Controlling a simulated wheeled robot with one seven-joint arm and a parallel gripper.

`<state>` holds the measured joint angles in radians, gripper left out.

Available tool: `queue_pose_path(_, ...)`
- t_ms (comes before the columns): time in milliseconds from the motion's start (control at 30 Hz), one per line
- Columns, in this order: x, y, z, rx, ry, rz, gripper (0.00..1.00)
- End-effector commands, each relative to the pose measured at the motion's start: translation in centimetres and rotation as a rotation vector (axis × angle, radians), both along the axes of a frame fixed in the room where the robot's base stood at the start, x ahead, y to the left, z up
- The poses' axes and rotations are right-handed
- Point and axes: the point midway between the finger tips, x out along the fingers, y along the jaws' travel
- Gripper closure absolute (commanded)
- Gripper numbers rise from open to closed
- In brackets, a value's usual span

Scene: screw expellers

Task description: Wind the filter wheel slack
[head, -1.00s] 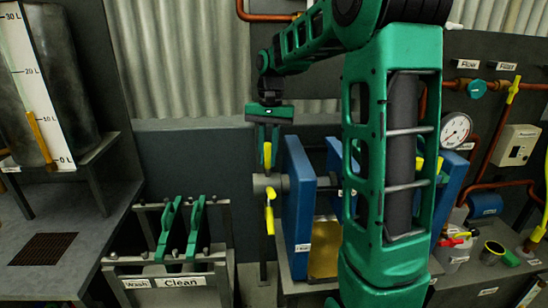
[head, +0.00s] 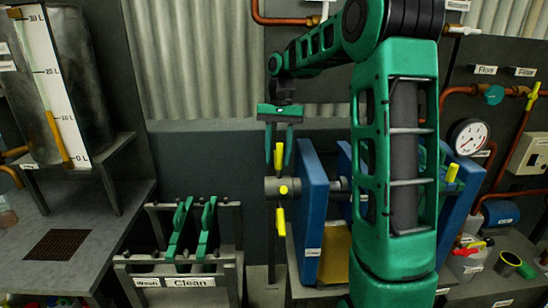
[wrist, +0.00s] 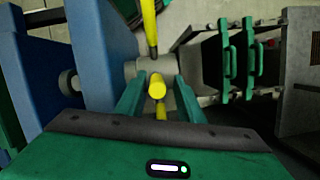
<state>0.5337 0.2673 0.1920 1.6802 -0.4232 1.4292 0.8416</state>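The filter wheel is a grey hub (head: 270,188) with yellow spokes (head: 281,222) at the left side of the blue filter press (head: 312,205). One spoke points up, one down and one toward the head camera. My gripper (head: 279,158) points down above the hub, its green fingers on either side of the upper spoke. In the wrist view a yellow spoke end (wrist: 157,86) shows between the open fingers (wrist: 158,88), with a gap to each. Another spoke (wrist: 150,24) reaches toward the top of that view. The far side of the hub is hidden.
A rack with green-handled plates (head: 193,235), labelled Wash and Clean, stands to the left. A tank with a level scale (head: 55,90) is at far left. Pipes and a gauge (head: 468,136) are at right. My arm hides part of the press.

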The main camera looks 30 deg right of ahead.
Motion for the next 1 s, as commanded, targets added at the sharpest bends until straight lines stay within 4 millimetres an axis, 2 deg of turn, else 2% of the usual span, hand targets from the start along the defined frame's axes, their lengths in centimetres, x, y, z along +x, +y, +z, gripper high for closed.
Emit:
queue_pose_path(267,0.2,-0.3,0.7,0.000,0.003,-0.003,0.65)
queue_pose_path(800,2.3,-1.7,8.5,-0.001,0.000,0.000,0.65)
queue_pose_path(1000,2.6,-1.9,10.0,-0.002,0.002,-0.001,0.65)
